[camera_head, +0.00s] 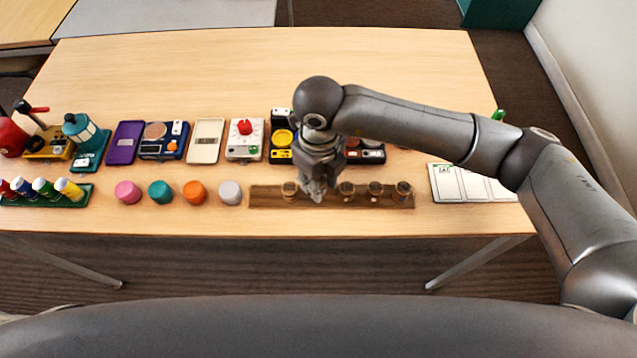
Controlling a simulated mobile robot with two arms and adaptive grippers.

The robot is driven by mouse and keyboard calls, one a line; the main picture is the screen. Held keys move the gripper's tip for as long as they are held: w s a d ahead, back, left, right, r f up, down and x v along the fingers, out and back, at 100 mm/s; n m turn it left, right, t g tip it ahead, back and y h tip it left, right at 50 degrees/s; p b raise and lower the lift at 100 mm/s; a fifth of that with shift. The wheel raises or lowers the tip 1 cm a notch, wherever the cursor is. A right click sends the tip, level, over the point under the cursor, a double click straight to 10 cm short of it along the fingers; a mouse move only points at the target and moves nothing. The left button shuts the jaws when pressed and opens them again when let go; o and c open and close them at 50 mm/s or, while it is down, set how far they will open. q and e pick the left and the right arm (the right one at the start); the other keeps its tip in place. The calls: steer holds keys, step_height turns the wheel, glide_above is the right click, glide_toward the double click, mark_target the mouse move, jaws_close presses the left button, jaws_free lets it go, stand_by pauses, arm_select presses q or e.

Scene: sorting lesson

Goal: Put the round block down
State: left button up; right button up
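My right gripper (316,192) points down over a long brown wooden rack (331,202) near the table's front edge. Several small brown round pieces stand along the rack, one (290,191) left of the gripper and others, such as this piece (347,191), right of it. The gripper's fingertips are small and hide the spot below them, so I cannot tell whether they hold a round block. Left of the rack, round blocks in pink (128,192), teal (160,191), orange (194,193) and white (230,192) stand in a row. My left gripper is out of view.
Behind stand a purple case (125,143), a blue scale (164,141), a cream case (206,141) and a white box with a red knob (245,139). A green tray of bottles (73,203) is left. White cards (468,184) lie right. The table's back is clear.

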steer(key=shift+w+f, duration=0.15)
steer(key=shift+f, duration=0.1)
step_height(320, 180, down, 3)
steer(key=shift+w+f+p, duration=0.1)
steer(key=shift+p, duration=0.35)
steer(key=shift+f, duration=0.2)
steer(key=o, duration=0.5)
steer(key=shift+r, duration=0.1)
steer(key=shift+r, duration=0.15)
step_height(320, 180, up, 12)
steer(key=shift+b, duration=0.7)
